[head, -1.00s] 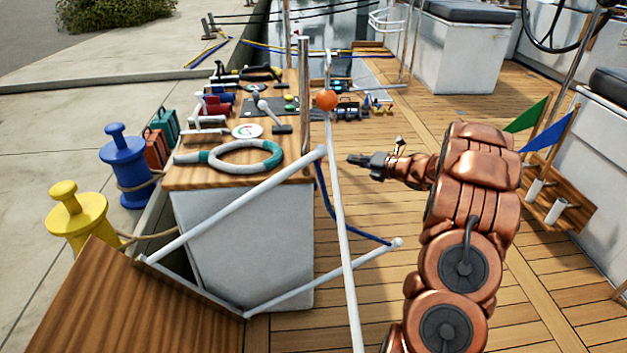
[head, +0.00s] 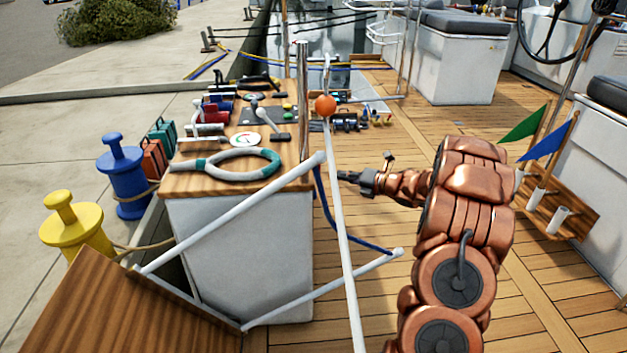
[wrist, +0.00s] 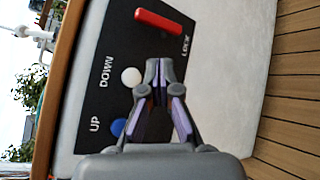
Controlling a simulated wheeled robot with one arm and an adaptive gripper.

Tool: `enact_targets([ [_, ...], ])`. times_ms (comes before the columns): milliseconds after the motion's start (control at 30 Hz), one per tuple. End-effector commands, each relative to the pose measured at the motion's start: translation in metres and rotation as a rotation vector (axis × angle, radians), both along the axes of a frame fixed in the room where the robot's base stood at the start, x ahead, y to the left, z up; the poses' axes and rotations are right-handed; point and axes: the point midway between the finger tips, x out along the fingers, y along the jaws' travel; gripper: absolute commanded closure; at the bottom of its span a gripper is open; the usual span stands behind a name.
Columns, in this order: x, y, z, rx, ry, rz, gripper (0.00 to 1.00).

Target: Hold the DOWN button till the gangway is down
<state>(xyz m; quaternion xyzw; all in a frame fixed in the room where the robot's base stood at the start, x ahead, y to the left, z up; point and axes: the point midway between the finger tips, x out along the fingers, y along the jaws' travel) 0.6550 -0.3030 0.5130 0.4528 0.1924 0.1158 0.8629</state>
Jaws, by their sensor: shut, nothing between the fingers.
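In the wrist view a black panel carries the white DOWN button (wrist: 131,77), the blue UP button (wrist: 118,127) and the red LOCK lever (wrist: 165,22). My gripper (wrist: 158,64) is shut and empty, with its tips in front of the panel, just right of the DOWN button. Whether they touch the panel I cannot tell. In the head view my gripper (head: 342,177) is beside the right side of the white console (head: 240,250); the button panel is hidden there. The wooden gangway board (head: 120,305) with white rails is at the lower left.
The console top bears a ring (head: 232,176) and several tools. Flags (head: 545,145) stand in a rack at the right. Wooden deck (head: 385,310) lies open below my arm.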

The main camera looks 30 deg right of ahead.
Motion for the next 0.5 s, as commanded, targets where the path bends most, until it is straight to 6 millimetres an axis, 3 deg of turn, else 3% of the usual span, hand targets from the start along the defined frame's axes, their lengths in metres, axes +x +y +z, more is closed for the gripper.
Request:
enact_targets([
  [200, 0.01, 0.027, -0.001, 0.002, -0.002, 0.005, 1.0],
  [500, 0.019, 0.046, -0.001, 0.0, -0.001, 0.004, 1.0],
])
